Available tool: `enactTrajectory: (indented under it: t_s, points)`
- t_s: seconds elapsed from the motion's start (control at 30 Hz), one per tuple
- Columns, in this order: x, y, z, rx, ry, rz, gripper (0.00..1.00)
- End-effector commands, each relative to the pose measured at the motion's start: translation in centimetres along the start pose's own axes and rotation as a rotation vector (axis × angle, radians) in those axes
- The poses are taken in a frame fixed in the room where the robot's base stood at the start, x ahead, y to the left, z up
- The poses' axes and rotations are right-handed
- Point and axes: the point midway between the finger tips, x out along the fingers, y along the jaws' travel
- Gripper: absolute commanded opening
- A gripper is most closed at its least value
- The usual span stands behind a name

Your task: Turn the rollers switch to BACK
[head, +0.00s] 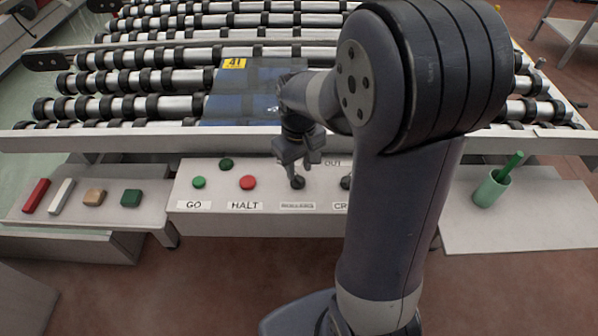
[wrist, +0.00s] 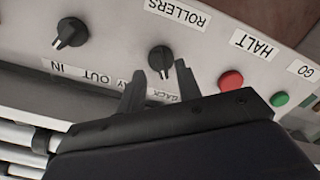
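The rollers switch is a black rotary knob (wrist: 160,59) on the pale control panel (head: 230,215), next to a ROLLERS label (wrist: 177,13). In the head view the knob (head: 297,182) shows just below my gripper (head: 298,162). In the wrist view my gripper (wrist: 163,74) is open, its two dark fingers apart and empty, tips close beside the knob. Contact cannot be told. A BACK label (wrist: 165,95) shows partly between the fingers; another label beside it is partly hidden.
A second black knob (wrist: 70,32) has IN and OUT labels. A red HALT button (head: 248,182) and green GO button (head: 199,182) sit left in the head view. A green cup (head: 490,190) stands right.

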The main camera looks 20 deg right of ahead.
Motion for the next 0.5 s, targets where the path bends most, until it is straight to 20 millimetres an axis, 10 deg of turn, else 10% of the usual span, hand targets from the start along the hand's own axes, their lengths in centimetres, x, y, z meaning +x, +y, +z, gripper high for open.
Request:
enactTrajectory:
  t_s: [0.5]
  points:
    - [-7.6,0.0,0.0,-0.001,0.001,0.001,0.33]
